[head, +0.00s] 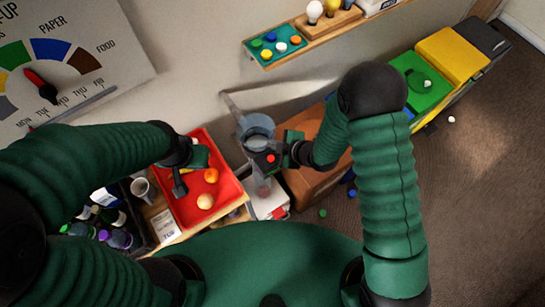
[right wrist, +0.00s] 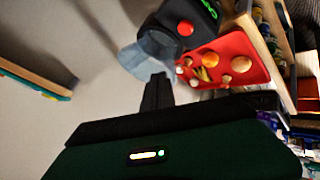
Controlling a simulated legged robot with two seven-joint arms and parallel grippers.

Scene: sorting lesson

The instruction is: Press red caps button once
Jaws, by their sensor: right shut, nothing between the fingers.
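A red button (head: 270,158) sits on a small black box beside a grey-blue translucent container (head: 257,130) in the head view. In the right wrist view the red button (right wrist: 185,28) is on the black box (right wrist: 200,14), which bears green marking. My right gripper (head: 284,148) is close to the box's right side in the head view. Its fingers (right wrist: 157,80) are shut and empty, pointing toward the container, with the button above and to their right. I cannot tell whether they touch anything. My left gripper (head: 180,188) hangs over the red tray; its jaw opening is unclear.
The red tray (head: 222,192) holds fruit, with a mug (head: 141,188) and bottles to its left. A brown box (head: 312,178) stands right of the button. A wall shelf (head: 262,60) carries several coloured caps. Green (head: 415,92) and yellow (head: 452,55) bins stand at right.

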